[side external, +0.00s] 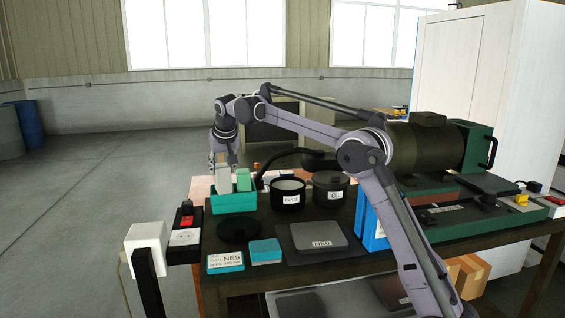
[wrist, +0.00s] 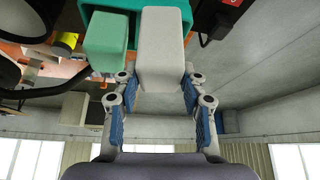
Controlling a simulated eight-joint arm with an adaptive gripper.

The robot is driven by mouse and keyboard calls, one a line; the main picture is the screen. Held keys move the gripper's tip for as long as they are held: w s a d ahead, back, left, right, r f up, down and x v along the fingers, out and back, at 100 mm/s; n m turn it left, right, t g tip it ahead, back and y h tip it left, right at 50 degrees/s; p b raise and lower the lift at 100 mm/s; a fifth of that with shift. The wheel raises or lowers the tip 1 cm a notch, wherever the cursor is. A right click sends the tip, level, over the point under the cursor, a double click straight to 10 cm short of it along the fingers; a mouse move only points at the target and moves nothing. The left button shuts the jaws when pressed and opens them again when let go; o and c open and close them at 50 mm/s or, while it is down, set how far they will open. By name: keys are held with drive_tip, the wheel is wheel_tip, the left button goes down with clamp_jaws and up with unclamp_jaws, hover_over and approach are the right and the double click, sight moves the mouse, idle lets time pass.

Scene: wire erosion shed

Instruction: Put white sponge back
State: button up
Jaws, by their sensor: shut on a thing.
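My gripper (side external: 226,160) points down over the teal open box (side external: 234,203) at the table's left end. It is shut on the white sponge (side external: 222,177), a pale upright block. The sponge's lower end is at the box's left part; I cannot tell how deep it sits or whether it touches the box. A green sponge (side external: 243,179) stands upright in the box, right of the white one. In the wrist view the white sponge (wrist: 162,48) is between my fingers (wrist: 158,84), with the green sponge (wrist: 106,42) to its left and the teal box (wrist: 182,12) behind.
A black pot labelled paste (side external: 289,193) and another dark pot (side external: 330,189) stand right of the box. A socket box (side external: 185,235) is at the left edge.

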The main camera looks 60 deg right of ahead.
drive_tip(key=shift+w+d, duration=0.45)
drive_tip(key=shift+w, duration=0.25)
drive_tip(key=shift+w+d, duration=0.45)
drive_tip(key=shift+w, duration=0.2)
drive_tip(key=shift+a+f, duration=0.1)
drive_tip(key=shift+f, duration=1.4)
drive_tip(key=shift+f, duration=0.25)
drive_tip(key=o, duration=1.1)
drive_tip(key=shift+s, duration=0.1)
